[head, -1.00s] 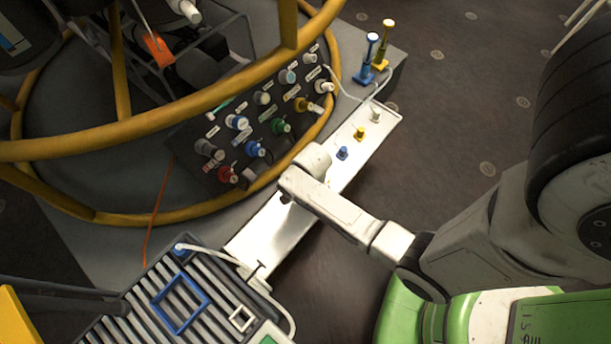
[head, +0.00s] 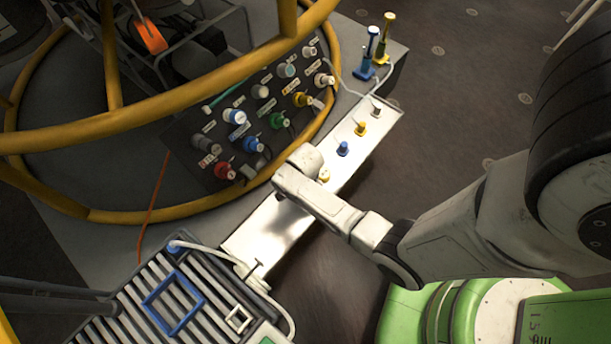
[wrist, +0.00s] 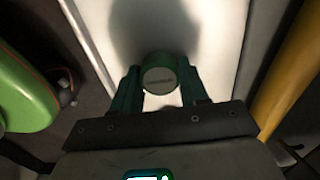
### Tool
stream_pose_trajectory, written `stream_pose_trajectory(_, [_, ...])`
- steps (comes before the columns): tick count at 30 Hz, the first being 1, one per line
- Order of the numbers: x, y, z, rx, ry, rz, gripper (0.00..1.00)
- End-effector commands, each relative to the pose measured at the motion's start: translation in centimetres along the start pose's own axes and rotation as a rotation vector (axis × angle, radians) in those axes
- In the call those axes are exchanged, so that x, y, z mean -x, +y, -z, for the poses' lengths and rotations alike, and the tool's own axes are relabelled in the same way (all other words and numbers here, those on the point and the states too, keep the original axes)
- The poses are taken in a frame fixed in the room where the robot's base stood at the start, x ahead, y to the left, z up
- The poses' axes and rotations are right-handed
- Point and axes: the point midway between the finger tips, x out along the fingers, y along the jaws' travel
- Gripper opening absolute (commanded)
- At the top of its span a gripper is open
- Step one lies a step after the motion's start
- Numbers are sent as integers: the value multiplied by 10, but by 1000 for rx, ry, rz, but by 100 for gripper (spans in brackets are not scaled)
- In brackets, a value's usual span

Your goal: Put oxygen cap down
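In the wrist view a round grey-green cap (wrist: 159,80) with small lettering on its face sits between the two green fingers of my gripper (wrist: 158,88). The fingers are closed against its sides. Behind it is the white shelf (wrist: 195,25), with a dark shadow on it. The height of the cap above the shelf cannot be told. In the head view the shelf (head: 262,240) runs diagonally beside the panel, and my arm's end is over its middle. My fingers and the held cap are hidden there.
On the shelf's far half stand a white cap (head: 376,107), a yellow cap (head: 361,128), a blue cap (head: 343,149) and a small yellowish piece (head: 324,175) beside my wrist. A connector panel (head: 255,120) and yellow rail (head: 150,115) border the shelf. Its near part is bare.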

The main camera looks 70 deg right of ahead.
Motion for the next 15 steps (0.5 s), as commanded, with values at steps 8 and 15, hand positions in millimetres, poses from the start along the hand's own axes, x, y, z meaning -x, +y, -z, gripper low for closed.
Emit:
stream_pose_trajectory(8, [0,0,0,0,0,0,68])
stream_pose_trajectory(15, [2,0,0,0,0,0,68])
